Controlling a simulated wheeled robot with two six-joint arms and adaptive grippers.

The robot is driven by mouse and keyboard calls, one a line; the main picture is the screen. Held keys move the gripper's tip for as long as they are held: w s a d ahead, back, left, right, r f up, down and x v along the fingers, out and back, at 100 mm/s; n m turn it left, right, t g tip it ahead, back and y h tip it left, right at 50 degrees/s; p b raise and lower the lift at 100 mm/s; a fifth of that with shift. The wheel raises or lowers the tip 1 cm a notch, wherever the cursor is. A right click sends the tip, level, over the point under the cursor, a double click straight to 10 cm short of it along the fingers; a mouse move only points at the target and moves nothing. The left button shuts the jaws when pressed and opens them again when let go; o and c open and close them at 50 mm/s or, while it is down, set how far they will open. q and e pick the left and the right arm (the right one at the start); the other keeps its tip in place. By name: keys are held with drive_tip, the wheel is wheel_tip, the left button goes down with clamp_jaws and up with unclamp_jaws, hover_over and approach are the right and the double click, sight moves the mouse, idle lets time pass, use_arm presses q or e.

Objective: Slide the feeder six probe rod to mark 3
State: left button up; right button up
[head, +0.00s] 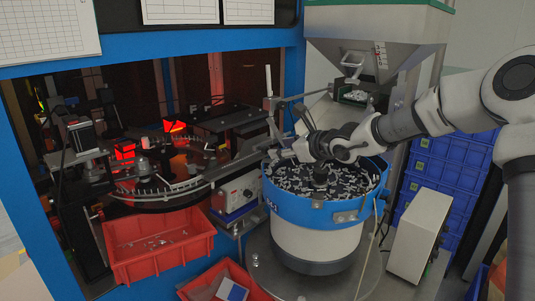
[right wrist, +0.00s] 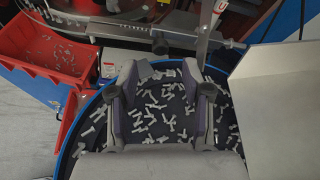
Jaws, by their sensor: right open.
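The feeder bowl (head: 310,214) is a blue-rimmed drum on a white base, filled with small pale parts; its rim label is too small to read surely. A thin rod (head: 306,96), which looks like the probe rod, runs above the bowl from an upright post (head: 268,82) towards the hopper chute. Its marks cannot be read. My right gripper (head: 279,157) is over the bowl's back left, below the rod and apart from it. In the right wrist view its fingers (right wrist: 160,75) are open and empty above the loose parts. My left gripper is not in view.
A metal hopper (head: 375,60) hangs behind the bowl. Red bins (head: 160,262) stand at the lower left. A curved track (head: 165,192) lies left of the bowl. A grey box (head: 420,234) and blue crates (head: 450,165) stand on the right.

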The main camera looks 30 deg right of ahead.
sight(267, 149)
drive_tip(key=p+x, duration=0.2)
drive_tip(key=x, duration=0.1)
drive_tip(key=p+x, duration=0.1)
drive_tip(key=x, duration=0.3)
drive_tip(key=shift+w+d+p, duration=0.2)
drive_tip(key=shift+p, duration=0.15)
drive_tip(key=shift+a+f, duration=0.1)
drive_tip(key=shift+s+a+r, duration=0.15)
drive_tip(key=shift+s+r, duration=0.15)
drive_tip(key=shift+s, duration=0.1)
clamp_jaws()
